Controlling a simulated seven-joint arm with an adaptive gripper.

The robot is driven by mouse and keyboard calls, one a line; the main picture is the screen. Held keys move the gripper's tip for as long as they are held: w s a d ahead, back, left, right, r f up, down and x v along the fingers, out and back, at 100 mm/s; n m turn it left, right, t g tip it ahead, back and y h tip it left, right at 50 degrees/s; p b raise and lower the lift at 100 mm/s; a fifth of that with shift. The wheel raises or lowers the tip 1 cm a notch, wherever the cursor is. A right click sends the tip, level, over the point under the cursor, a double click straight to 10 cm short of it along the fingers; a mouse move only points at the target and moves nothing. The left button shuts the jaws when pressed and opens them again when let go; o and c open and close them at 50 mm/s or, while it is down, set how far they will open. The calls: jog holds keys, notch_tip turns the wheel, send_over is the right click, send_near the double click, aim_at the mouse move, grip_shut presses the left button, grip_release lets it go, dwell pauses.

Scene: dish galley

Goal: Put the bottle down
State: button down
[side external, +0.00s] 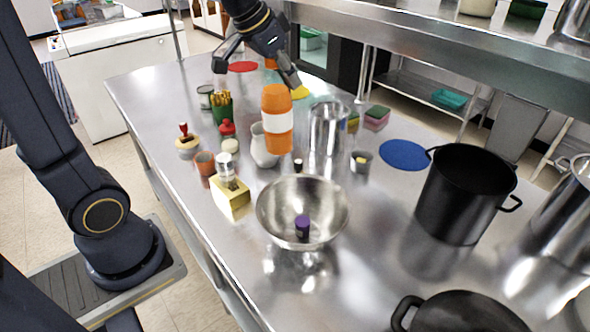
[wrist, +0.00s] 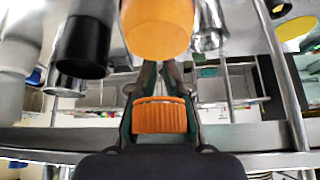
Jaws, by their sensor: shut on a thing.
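An orange bottle with a white band (side external: 277,122) hangs upright below my gripper (side external: 281,76) in the side view. The gripper points down and its fingers are around the bottle's top. In the wrist view the ridged orange cap (wrist: 160,118) sits between the fingers of my gripper (wrist: 159,75). The orange body (wrist: 157,30) shows beyond the fingertips. The bottle overlaps a white jug (side external: 262,147) in the side view. Its base seems to be above the steel table (side external: 360,255), but the gap is hard to judge.
A metal bowl (side external: 303,242) holding a purple-capped item stands in front. A steel cylinder (side external: 329,128) is right of the bottle. Condiment containers crowd the left. A blue disc (side external: 404,155) and a black pot (side external: 460,195) are right. A shelf (side external: 430,45) overhangs the back.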

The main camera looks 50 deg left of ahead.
jog(key=s+d+m+g+h, duration=0.1)
jog(key=s+d+m, duration=0.3)
jog(key=d, duration=0.5)
jog(key=s+d+m+h, duration=0.2)
jog(key=s+d, duration=0.4)
jog(key=d, duration=0.3)
jog(key=s+d+f+m+g+h, duration=0.1)
jog(key=s+d+m+g, duration=0.2)
jog(key=s, duration=0.5)
jog(key=s+d+f+m+h, duration=0.1)
jog(key=s+d+f+m, duration=0.15)
jog(key=s+d, duration=0.35)
jog(key=w+d+f, duration=0.8)
jog(key=f, duration=0.4)
jog(key=shift+w+f, duration=0.25)
jog(key=shift+w, duration=0.15)
jog(key=shift+d+m, duration=0.1)
jog(key=shift+m, duration=0.15)
jog(key=c, duration=1.1)
grip_release()
jog(key=shift+f, duration=0.15)
